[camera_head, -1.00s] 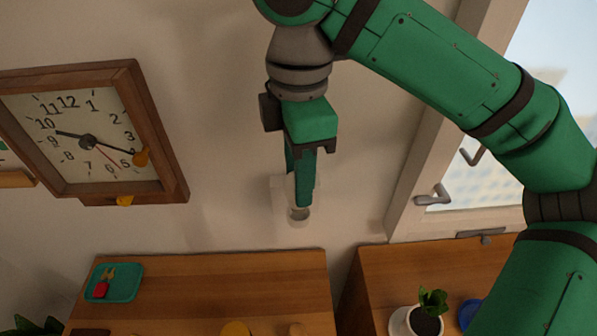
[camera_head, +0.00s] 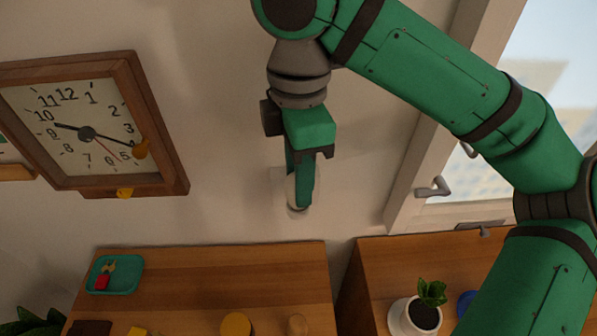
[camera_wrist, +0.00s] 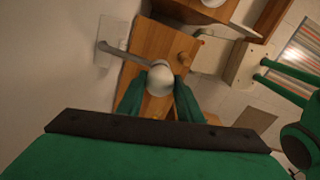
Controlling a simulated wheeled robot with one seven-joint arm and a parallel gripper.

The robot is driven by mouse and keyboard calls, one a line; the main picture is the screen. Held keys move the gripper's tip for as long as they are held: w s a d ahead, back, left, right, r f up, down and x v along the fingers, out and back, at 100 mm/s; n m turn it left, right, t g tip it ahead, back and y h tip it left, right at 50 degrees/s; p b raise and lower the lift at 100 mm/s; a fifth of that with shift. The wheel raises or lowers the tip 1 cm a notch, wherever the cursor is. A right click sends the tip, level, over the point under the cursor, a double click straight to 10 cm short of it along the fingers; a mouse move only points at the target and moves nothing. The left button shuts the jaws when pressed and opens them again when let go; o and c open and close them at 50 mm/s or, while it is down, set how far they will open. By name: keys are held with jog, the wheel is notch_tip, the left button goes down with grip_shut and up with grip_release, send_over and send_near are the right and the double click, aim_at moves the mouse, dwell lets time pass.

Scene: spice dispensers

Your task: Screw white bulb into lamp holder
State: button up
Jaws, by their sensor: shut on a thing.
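The white bulb (camera_wrist: 160,80) is round and sits between the two green fingers of my gripper (camera_wrist: 160,92) in the wrist view. My gripper is shut on it. In the head view my gripper (camera_head: 301,205) points down in front of the wall, and its fingers hide most of the bulb. The lamp holder has a pale wall plate (camera_wrist: 113,42) and a grey arm (camera_wrist: 132,55) that reaches to the bulb in the wrist view. The bulb is at the end of this arm; its base and the socket are hidden, so I cannot tell how they fit.
A wooden clock (camera_head: 88,130) hangs on the wall at left. A window handle (camera_head: 433,188) is at right. Below are a wooden cabinet (camera_head: 210,275) with a teal tray (camera_head: 128,285), and another with a potted plant (camera_head: 422,314). The wall around my gripper is mostly clear.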

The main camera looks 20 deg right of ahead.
jog(key=o, duration=0.5)
jog(key=c, duration=0.5)
jog(key=m, duration=0.5)
jog(key=shift+m, duration=0.4)
jog(key=m, duration=0.3)
jog(key=shift+f, duration=0.1)
jog(key=shift+m, duration=0.3)
jog(key=shift+m, duration=0.7)
jog(key=m, duration=0.4)
jog(key=shift+m, duration=0.3)
jog(key=m, duration=0.3)
